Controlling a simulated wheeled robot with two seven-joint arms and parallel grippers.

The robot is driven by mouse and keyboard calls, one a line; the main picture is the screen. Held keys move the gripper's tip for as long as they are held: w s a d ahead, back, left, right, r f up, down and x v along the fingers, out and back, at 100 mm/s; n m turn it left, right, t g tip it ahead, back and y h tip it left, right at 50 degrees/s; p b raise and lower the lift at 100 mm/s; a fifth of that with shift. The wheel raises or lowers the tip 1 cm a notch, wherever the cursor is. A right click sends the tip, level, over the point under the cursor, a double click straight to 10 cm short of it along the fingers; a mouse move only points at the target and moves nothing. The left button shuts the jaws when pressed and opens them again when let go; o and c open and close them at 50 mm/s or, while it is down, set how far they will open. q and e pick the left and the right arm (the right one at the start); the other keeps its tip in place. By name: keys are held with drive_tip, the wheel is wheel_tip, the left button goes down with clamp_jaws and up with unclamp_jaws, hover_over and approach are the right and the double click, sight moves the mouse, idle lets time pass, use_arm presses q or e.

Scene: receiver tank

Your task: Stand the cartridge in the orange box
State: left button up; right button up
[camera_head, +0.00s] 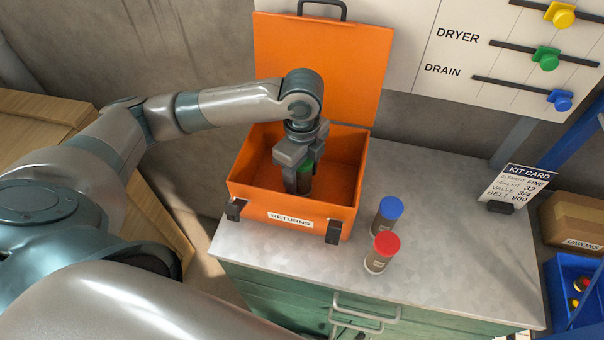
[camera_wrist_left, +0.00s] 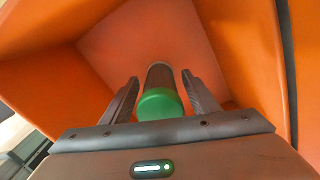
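The orange box (camera_head: 290,205), labelled RETURNS, stands on the bench with its lid open behind it. A cartridge with a green cap (camera_head: 306,168) is inside the box, partly hidden by my left gripper (camera_head: 296,183). The left wrist view shows the green cap (camera_wrist_left: 160,104) and the dark body (camera_wrist_left: 160,77) between the two fingers. My left gripper (camera_wrist_left: 160,85) is open around it, with a gap showing on each side. The cartridge looks upright, but its base is hidden. My right gripper is not in view.
A blue-capped cartridge (camera_head: 387,215) and a red-capped cartridge (camera_head: 381,252) stand on the grey bench top (camera_head: 450,240) right of the box. A kit card (camera_head: 513,186) stands at the bench's right edge. A slider panel (camera_head: 500,50) hangs behind.

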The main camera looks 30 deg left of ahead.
use_arm(q)
drive_tip(key=shift+r, duration=0.1)
wheel_tip(320, 180, up, 10)
drive_tip(key=shift+w+r+b, duration=0.1)
drive_tip(key=shift+r+b, duration=0.15)
drive_tip(key=shift+b, duration=0.9)
drive_tip(key=shift+r, duration=0.8)
idle(0.3)
